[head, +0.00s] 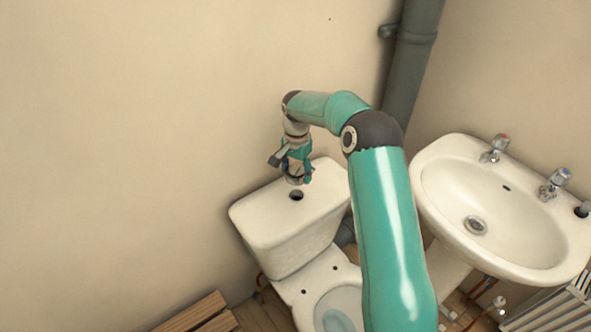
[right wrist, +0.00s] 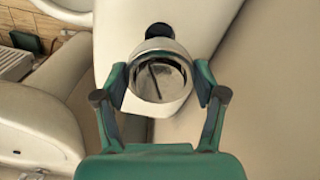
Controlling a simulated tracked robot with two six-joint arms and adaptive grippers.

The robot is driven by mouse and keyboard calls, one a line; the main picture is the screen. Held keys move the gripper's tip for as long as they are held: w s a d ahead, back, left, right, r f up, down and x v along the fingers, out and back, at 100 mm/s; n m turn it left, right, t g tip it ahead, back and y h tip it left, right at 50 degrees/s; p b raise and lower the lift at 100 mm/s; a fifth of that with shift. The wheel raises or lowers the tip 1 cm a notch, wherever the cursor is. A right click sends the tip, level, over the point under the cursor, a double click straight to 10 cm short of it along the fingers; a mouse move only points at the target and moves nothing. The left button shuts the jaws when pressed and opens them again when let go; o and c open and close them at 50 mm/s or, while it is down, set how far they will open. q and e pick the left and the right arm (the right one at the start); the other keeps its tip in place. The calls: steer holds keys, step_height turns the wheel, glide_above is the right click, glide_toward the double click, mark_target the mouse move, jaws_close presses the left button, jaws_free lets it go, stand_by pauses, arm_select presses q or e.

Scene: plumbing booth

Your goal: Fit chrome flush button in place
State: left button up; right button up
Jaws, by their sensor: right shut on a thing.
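My right gripper (head: 298,177) is above the toilet cistern, pointing down. In the right wrist view its two green fingers (right wrist: 160,84) are shut on the round chrome flush button (right wrist: 160,72), one finger on each side. The white cistern lid (head: 318,196) has a round dark hole (head: 296,195) near its middle. The hole is open and shows just in front of the gripper. In the right wrist view a dark round spot, likely the hole (right wrist: 158,30), shows just beyond the button. The button appears apart from the hole; its exact height is unclear. My left gripper is not in view.
A white washbasin (head: 440,180) with two taps stands right of the cistern. A grey pipe (head: 412,60) runs up the wall behind. The toilet bowl (head: 335,305) is below the cistern, and wooden slats (head: 200,318) lie at the lower left. The wall left of the cistern is bare.

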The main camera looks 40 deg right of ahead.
step_height(320, 180, down, 5)
steer(key=b, duration=0.2)
steer(key=shift+b, duration=0.4)
steer(key=shift+f+b, duration=0.95)
steer(key=shift+f, duration=0.35)
steer(key=o, duration=1.4)
step_height(320, 180, up, 12)
steer(key=shift+f, duration=0.1)
